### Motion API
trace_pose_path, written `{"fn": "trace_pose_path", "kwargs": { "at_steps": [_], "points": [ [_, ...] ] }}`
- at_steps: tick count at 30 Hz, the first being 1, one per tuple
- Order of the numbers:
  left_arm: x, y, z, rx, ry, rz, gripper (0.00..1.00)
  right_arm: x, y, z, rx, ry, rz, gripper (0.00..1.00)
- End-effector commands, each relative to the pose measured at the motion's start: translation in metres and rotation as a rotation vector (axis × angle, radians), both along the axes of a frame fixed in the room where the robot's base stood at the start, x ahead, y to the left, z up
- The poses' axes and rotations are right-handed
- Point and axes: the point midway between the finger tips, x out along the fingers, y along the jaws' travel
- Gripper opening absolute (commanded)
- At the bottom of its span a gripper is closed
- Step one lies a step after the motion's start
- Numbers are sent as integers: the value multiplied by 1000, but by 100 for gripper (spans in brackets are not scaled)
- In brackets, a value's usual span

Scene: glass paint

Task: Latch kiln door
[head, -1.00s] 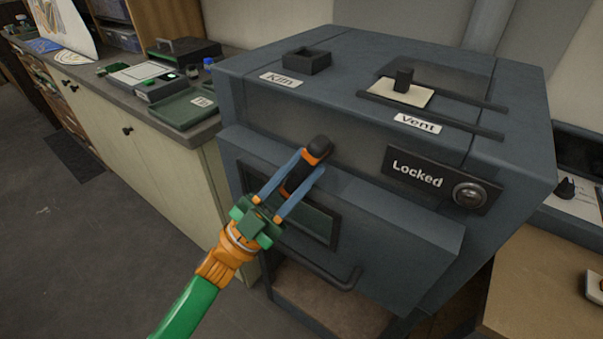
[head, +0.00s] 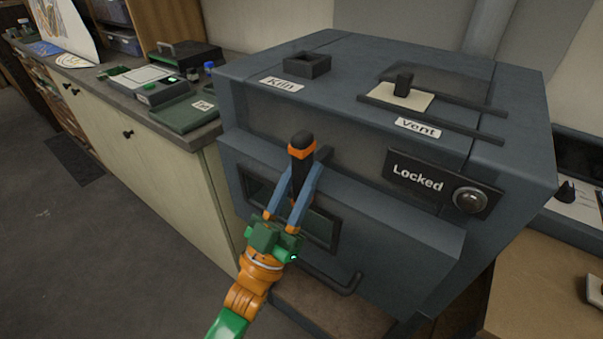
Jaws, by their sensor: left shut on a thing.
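The blue-grey kiln (head: 270,120) fills the middle and right of the head view. Its front door (head: 390,240) has a dark window and a bar handle (head: 340,284) low down, and it looks closed. A black latch lever (head: 302,141) with an orange band stands nearly upright at the top of the door. My left gripper (head: 306,178) is shut on the latch lever, its two blue fingers on either side of it. A dark plate reading "Locked" (head: 418,184) with a round knob (head: 470,199) sits to the right of the lever. My right gripper does not show.
On the kiln top are a square collar (head: 307,66) and a vent slider (head: 402,88). A counter (head: 120,93) with trays and a device stands on the left. A wooden table (head: 540,300) stands at the lower right.

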Motion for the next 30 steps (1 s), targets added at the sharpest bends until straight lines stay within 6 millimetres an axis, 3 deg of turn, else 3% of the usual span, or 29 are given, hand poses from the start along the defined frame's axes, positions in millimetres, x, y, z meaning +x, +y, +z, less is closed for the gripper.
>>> {"fn": "trace_pose_path", "kwargs": {
  "at_steps": [8, 9, 10, 11, 19, 30],
  "points": [
    [1, -1, -6, 5, 16, -2, 0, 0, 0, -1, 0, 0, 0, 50],
    [1, -1, -6, 5, 16, -2, 33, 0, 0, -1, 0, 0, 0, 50],
    [1, -1, -6, 4, 15, -2, 41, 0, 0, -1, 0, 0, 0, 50],
    [1, -1, -6, 4, 15, -2, 42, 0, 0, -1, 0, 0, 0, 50],
    [0, 0, -5, 1, 8, -1, 42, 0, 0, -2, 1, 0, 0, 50],
    [-38, 27, -54, 3, 11, -2, 42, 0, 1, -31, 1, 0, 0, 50]
  ]
}}
